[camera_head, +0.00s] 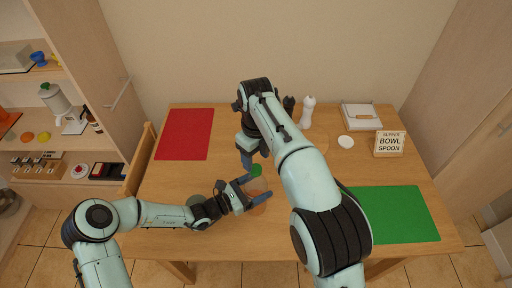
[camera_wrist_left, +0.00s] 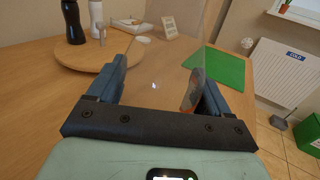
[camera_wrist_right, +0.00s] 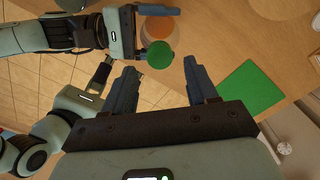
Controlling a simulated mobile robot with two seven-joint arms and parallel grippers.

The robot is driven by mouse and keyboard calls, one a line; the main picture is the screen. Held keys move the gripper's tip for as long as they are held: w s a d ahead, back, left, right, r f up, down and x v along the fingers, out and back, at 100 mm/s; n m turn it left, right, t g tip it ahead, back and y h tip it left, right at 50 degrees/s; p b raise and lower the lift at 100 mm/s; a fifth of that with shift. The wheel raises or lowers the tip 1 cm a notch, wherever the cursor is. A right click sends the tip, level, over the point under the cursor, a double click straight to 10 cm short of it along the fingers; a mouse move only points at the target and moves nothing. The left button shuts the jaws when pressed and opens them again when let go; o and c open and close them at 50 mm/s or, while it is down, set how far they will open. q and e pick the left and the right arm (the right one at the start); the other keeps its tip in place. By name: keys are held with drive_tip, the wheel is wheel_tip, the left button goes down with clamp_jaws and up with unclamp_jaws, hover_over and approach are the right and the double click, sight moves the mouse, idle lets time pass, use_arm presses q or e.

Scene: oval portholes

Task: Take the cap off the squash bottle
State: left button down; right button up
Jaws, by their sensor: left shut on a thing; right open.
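The squash bottle looks clear, with orange squash low in it (camera_head: 257,198); its green cap (camera_head: 256,170) is on top. My left gripper (camera_head: 253,188) is shut on the bottle's body from the side; the clear wall shows between its fingers in the left wrist view (camera_wrist_left: 155,85). My right gripper (camera_head: 247,158) is open and empty, pointing down close to the cap. In the right wrist view the green cap (camera_wrist_right: 160,54) lies just beyond and between the open fingertips (camera_wrist_right: 160,66), apparently not touched. The cap is out of the left wrist view.
A red mat (camera_head: 184,134) lies at the table's left and a green mat (camera_head: 398,214) at its right. A round board (camera_wrist_left: 72,56) with dark and white bottles stands behind. A sign (camera_head: 389,144) reads supper, bowl, spoon. The table's front edge is near the bottle.

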sight(256, 168)
drive_tip(key=shift+f, duration=2.05)
